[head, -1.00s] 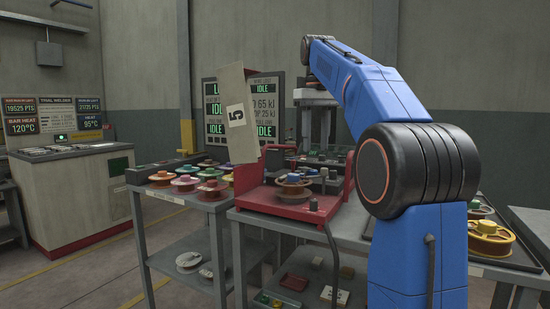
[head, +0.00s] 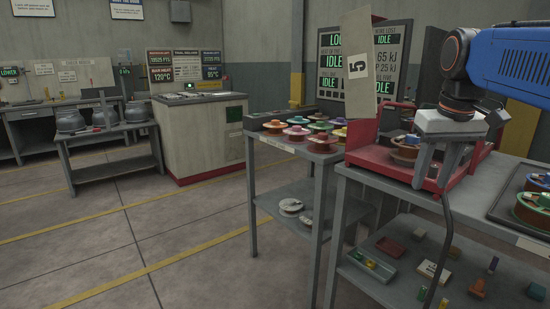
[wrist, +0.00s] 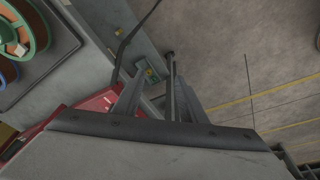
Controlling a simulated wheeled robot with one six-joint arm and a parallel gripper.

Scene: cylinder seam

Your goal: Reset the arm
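My gripper (head: 434,180) hangs below my blue arm at the right of the head view, its fingers pointing down. The two fingers stand apart with nothing visible between them. In the head view they overlap the front of the red machine on the table; I cannot tell how close they are to it. The wrist view also shows my gripper (wrist: 160,92), with a strip of table and the floor beyond its fingers.
Colored spools crowd the side table (head: 262,135). A dark tray (head: 505,205) with spools lies right. Open floor (head: 110,230) is at left.

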